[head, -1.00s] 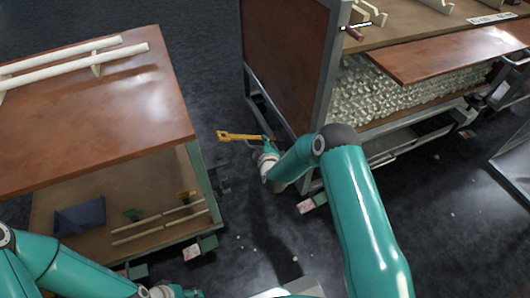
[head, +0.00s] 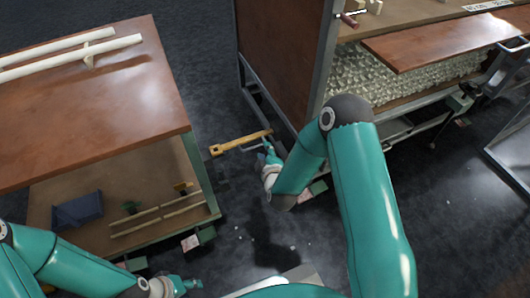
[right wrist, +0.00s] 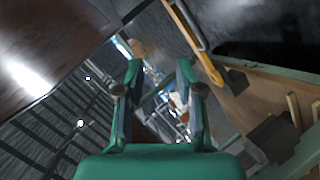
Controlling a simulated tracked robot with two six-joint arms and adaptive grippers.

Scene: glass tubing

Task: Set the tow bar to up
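The tow bar, a yellow bar (head: 240,142), shows in the gap between the left cart and the tall cabinet cart, its right end higher in the picture. What it is hinged to is unclear. In the right wrist view the yellow bar (right wrist: 193,38) lies beyond and to the right of the fingers, near a dark block. My right gripper (head: 268,158) is just below the bar's right part in the head view. Its fingers (right wrist: 160,68) are apart, with nothing clearly held between them. My left gripper (head: 190,284) is low at the bottom left, away from the bar; its fingers are too small to read.
The left cart (head: 100,120) has a brown top with pale tubes and a lower shelf holding a blue bin (head: 78,210). The cabinet cart (head: 280,60) holds many glass pieces behind its side panel. Dark floor (head: 255,250) is open between the carts, with small scattered bits.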

